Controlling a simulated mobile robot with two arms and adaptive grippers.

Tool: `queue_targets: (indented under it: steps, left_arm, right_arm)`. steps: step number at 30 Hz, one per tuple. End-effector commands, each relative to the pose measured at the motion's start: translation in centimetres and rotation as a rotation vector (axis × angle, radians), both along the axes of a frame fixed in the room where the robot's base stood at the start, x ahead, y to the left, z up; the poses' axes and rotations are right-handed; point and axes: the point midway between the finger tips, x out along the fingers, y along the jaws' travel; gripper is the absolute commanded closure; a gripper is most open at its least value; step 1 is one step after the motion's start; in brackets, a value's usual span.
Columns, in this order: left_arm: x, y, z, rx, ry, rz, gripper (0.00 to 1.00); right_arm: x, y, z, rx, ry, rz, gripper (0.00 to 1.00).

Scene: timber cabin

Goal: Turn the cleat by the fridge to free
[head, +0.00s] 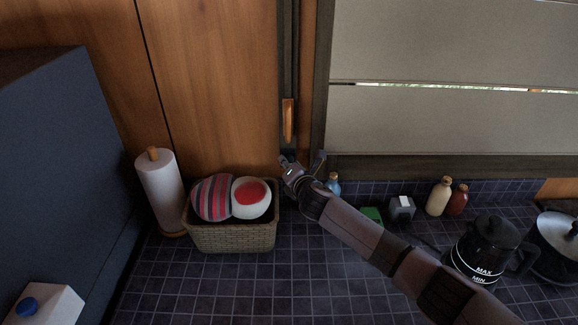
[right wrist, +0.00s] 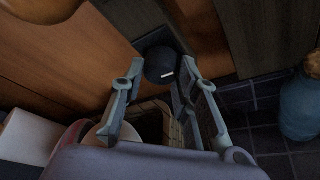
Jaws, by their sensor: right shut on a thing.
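The cleat (right wrist: 159,63) is a dark round knob with a short white mark, seen in the right wrist view between my fingertips. The mark lies near level there, tilted slightly. My right gripper (head: 303,159) is at the wall below the dark vertical strip; it also shows in the right wrist view (right wrist: 163,68), its fingers on either side of the cleat, shut on it. In the head view the gripper mostly hides the cleat. The fridge (head: 55,165) is the big dark blue box at the left. My left gripper is not in view.
A wooden handle (head: 288,120) hangs just above the gripper. A wicker basket (head: 232,238) with balls and a paper roll (head: 160,190) stand left. A blue bottle (head: 334,184) is close right; further right are sauce bottles (head: 439,197) and a black kettle (head: 483,250).

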Motion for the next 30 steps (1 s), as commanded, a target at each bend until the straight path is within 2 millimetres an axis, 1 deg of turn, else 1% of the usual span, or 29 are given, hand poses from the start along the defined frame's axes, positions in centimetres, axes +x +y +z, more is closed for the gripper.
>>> queue_targets:
  steps: [1,2,10,19,23,26,30]
  left_arm:
    - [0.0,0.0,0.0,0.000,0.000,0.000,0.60]
    - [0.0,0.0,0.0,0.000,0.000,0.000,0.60]
    - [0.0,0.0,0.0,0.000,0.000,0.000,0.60]
    - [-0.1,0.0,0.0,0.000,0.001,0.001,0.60]
    - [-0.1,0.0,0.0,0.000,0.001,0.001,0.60]
    - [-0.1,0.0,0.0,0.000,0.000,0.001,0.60]
    - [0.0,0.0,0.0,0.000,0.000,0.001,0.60]
  right_arm:
    - [0.0,0.0,-0.1,0.001,0.002,0.000,0.99]
    - [0.0,0.0,-0.1,0.001,0.003,-0.001,0.70]
    - [0.0,0.0,-0.1,0.001,0.002,0.000,0.52]
    - [0.0,0.0,0.0,0.000,0.000,0.000,0.51]
    - [-0.4,-0.1,0.1,0.000,0.000,0.000,0.51]
    - [-1.3,-0.4,0.3,-0.001,-0.001,0.001,0.51]
    - [-3.2,-1.0,0.8,-0.001,0.000,0.003,0.51]
